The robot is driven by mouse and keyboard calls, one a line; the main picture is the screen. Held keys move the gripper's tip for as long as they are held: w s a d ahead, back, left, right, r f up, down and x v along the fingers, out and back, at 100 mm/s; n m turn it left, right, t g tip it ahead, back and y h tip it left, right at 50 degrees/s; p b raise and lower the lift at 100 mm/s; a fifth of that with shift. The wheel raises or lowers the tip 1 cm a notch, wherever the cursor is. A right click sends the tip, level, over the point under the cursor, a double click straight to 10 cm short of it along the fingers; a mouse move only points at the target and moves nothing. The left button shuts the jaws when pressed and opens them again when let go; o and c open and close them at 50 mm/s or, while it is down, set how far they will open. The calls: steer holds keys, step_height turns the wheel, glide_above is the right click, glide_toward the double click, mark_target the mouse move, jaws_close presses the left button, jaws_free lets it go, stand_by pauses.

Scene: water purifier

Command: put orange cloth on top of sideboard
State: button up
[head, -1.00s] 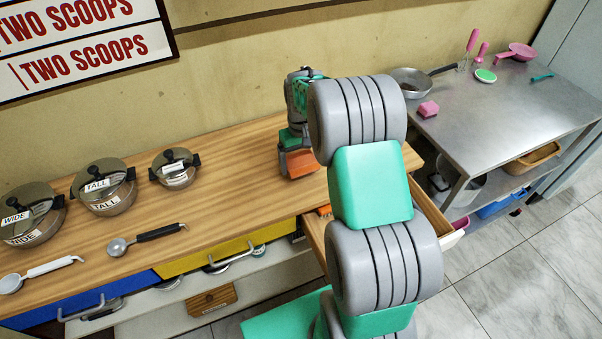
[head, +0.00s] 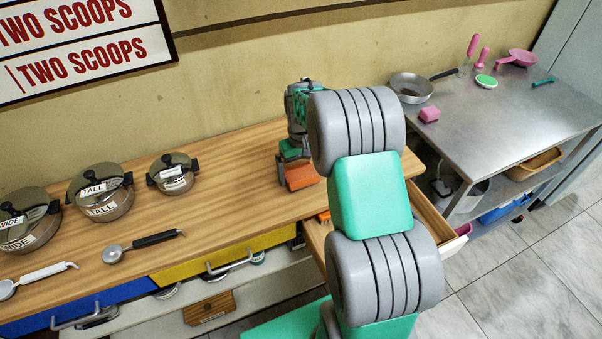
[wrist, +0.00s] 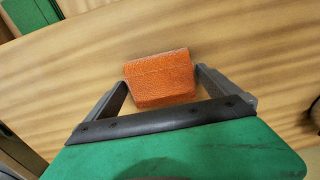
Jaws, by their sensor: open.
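The orange cloth (head: 301,175) is a folded block on the wooden top of the sideboard (head: 235,215), near its right part. In the wrist view the cloth (wrist: 160,78) lies between the two finger ends of my gripper (wrist: 160,84), with the wood surface around it. The fingers are spread apart, one on each side of the cloth. In the head view my gripper (head: 293,150) is low over the cloth, and my arm hides part of that area.
A metal table (head: 500,120) with pink utensils stands further right.

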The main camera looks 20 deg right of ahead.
mark_target(301, 174)
step_height(301, 174, up, 11)
steer(key=s+a+r+t, duration=0.2)
steer(key=s+a+r, duration=0.3)
steer(key=s+a, duration=0.3)
steer(key=s+a+f+t, duration=0.1)
steer(key=s+a+f, duration=0.1)
steer(key=s, duration=0.9)
steer(key=shift+s+a+f+b, duration=0.25)
steer(key=shift+s+a+b, duration=0.1)
steer(key=shift+a, duration=0.35)
steer(key=shift+c, duration=0.2)
